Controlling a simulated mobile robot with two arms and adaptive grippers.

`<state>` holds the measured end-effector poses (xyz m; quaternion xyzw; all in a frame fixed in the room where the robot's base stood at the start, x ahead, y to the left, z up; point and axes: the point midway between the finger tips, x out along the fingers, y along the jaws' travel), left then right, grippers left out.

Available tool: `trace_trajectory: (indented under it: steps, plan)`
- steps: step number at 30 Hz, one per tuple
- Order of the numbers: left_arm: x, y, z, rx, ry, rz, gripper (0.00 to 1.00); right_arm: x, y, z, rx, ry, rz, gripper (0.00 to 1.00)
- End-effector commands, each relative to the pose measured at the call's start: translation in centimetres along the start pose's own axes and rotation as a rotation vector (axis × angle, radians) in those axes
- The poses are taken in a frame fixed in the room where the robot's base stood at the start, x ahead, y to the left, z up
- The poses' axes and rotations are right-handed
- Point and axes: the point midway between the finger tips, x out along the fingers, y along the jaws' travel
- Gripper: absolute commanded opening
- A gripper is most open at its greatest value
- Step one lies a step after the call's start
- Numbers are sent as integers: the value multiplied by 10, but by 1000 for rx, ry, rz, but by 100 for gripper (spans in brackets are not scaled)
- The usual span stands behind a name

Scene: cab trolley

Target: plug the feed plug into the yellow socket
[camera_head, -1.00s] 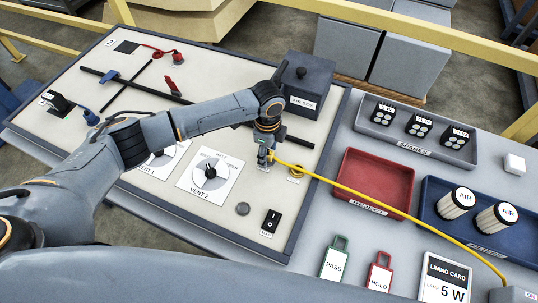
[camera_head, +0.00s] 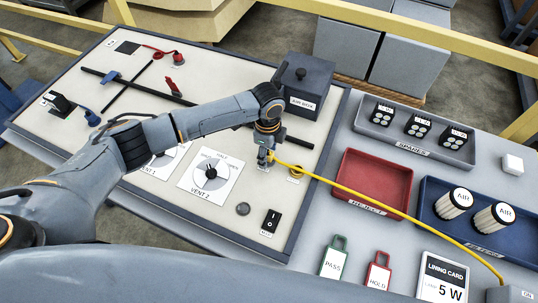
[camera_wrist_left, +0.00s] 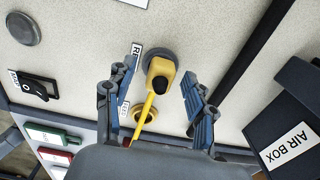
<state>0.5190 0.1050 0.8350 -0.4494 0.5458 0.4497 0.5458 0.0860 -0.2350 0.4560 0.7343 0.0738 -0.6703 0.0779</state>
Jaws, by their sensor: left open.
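The yellow feed plug (camera_wrist_left: 161,73) stands at a dark grey round fitting (camera_wrist_left: 150,52) on the pale panel; I cannot tell how deep it sits. My left gripper (camera_wrist_left: 149,88) is open, its fingers on either side of the plug with gaps showing. In the head view my left gripper (camera_head: 264,163) is low over the panel and mostly hides the plug. The yellow socket (camera_head: 296,172) is a yellow ring just right of it. The socket also shows in the left wrist view (camera_wrist_left: 141,121), partly behind the yellow cable (camera_head: 385,208). My right gripper is not in view.
The dark air box (camera_head: 304,85) stands behind the gripper. A black switch (camera_head: 270,222) and the Vent 2 dial (camera_head: 211,172) are nearby on the panel. The red reject tray (camera_head: 375,168) lies under the cable, with the blue filter tray (camera_head: 433,190) to its right.

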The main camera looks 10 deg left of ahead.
Motion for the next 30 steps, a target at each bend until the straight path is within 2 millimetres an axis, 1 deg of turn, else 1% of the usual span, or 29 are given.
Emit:
trace_trajectory:
  steps: [3,10,11,12,14,15,17,18,19,26,30]
  plan:
    - [-1,0,0,0,1,1,55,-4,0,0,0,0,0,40]
    - [0,0,0,0,1,0,55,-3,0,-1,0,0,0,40]
    - [0,0,0,0,1,0,53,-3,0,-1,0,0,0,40]
    - [0,0,0,0,0,0,45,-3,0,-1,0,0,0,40]
    - [0,0,0,0,0,0,32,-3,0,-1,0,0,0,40]
    - [0,0,0,0,0,0,24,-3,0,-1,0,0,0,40]
    - [0,0,0,0,0,0,12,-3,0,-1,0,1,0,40]
    - [0,0,0,0,0,0,4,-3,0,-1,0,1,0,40]
    - [0,0,0,0,0,0,0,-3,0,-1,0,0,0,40]
    - [-1,0,0,0,0,0,0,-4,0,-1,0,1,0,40]
    - [-5,0,0,0,0,0,0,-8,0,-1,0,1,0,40]
